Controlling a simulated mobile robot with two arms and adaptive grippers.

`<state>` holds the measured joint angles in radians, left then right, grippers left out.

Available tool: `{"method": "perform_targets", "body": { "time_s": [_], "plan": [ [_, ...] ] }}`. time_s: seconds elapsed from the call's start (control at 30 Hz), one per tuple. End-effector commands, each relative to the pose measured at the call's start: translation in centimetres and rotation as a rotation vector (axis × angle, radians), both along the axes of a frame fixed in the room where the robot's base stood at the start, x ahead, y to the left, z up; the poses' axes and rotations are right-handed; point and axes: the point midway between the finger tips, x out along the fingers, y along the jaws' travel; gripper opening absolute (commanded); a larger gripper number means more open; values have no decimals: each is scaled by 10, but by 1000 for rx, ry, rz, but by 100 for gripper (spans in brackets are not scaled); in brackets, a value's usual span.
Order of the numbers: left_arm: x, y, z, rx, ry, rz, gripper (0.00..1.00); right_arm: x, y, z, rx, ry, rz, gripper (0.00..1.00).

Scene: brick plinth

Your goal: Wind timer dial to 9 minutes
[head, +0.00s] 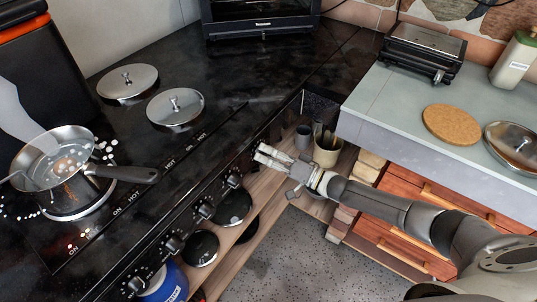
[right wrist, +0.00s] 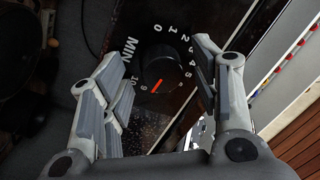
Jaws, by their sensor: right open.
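The black round timer dial (right wrist: 165,70) shows in the right wrist view on a dark panel with white numbers and the word MIN around it. Its red pointer line slants down and left, close to the 9; the exact reading is hard to tell. My right gripper (right wrist: 160,82) is open, one finger on each side of the dial, with visible gaps. In the head view my right gripper (head: 272,158) is at the far end of the stove's front panel and hides the dial there. My left gripper is not in view.
Several stove knobs (head: 205,210) line the front panel. A frying pan (head: 60,160) and two lidded burners (head: 175,107) are on the black stove top (head: 215,80). A grey counter (head: 390,115) stands at right, with cups (head: 327,148) below its corner. The floor (head: 300,260) is clear.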

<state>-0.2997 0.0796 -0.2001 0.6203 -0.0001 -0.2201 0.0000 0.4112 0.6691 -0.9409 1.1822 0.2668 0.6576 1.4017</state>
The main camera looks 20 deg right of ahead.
Motion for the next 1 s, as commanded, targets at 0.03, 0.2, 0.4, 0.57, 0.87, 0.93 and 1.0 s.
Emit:
{"method": "perform_targets", "body": {
  "time_s": [0.03,0.2,0.4,0.57,0.87,0.93,1.0],
  "plan": [
    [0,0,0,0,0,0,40,0,0,0,0,0,0,56],
    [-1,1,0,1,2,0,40,-7,-7,-2,-1,2,0,56],
    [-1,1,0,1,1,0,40,-35,-33,-5,-3,4,0,56],
    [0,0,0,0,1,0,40,-60,-57,-7,-3,3,-1,56],
    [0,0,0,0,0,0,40,-86,-81,-9,0,1,-1,56],
    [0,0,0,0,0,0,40,-87,-82,-8,0,0,0,56],
    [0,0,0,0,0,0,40,-87,-82,-8,0,0,0,56]
  ]
}}
